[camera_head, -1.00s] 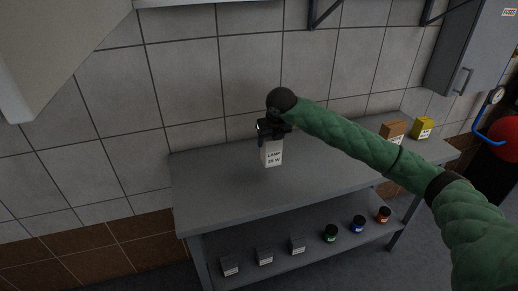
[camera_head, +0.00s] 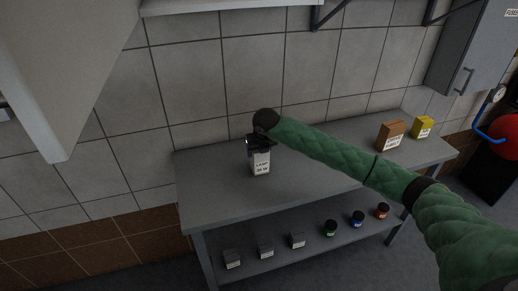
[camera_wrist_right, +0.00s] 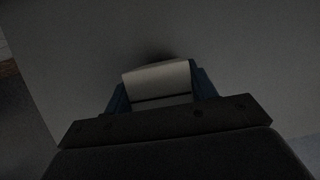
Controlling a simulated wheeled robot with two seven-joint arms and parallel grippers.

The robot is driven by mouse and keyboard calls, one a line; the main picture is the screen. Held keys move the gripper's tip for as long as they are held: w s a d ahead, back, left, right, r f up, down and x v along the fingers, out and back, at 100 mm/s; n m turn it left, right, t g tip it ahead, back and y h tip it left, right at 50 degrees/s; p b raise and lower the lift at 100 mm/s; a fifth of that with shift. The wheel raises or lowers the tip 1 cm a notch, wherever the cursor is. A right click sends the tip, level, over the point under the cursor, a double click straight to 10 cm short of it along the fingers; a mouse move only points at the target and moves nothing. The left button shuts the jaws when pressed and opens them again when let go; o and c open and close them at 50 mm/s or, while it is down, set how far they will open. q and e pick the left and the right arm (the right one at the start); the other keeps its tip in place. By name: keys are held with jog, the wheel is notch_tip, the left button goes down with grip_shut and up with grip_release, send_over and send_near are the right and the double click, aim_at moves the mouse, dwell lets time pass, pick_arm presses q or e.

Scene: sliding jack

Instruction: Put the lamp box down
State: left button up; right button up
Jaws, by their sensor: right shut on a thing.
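The lamp box (camera_head: 260,164) is a small white carton with a dark printed label, upright over the grey bench top (camera_head: 215,195) toward its left part. My right gripper (camera_head: 258,149) is shut on the upper part of the box from above. In the right wrist view the box (camera_wrist_right: 158,82) shows pale between the two fingers (camera_wrist_right: 160,95). The box's lower end is at or very close to the bench top; I cannot tell whether it touches. My left gripper is not in view.
A brown box (camera_head: 391,135) and a yellow box (camera_head: 423,127) stand at the bench's right end. The lower shelf (camera_head: 285,262) holds several small grey boxes and small jars. A tiled wall is behind. Bench top around the lamp box is clear.

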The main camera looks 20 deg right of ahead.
jog(key=shift+f, duration=0.15)
jog(key=o, duration=0.7)
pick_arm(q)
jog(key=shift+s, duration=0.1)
pick_arm(e)
jog(key=o, duration=0.4)
jog(key=shift+c, duration=0.2)
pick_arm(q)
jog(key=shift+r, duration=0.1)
pick_arm(e)
jog(key=shift+s+r, duration=0.1)
jog(key=shift+r, duration=0.1)
pick_arm(q)
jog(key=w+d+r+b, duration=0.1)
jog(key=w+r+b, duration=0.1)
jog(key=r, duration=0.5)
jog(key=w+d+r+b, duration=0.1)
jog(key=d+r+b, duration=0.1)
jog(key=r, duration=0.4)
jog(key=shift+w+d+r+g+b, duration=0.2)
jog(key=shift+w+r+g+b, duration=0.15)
jog(key=shift+b, duration=0.35)
pick_arm(e)
jog(key=v, duration=1.1)
jog(key=shift+s+r, duration=0.2)
jog(key=shift+r, duration=0.15)
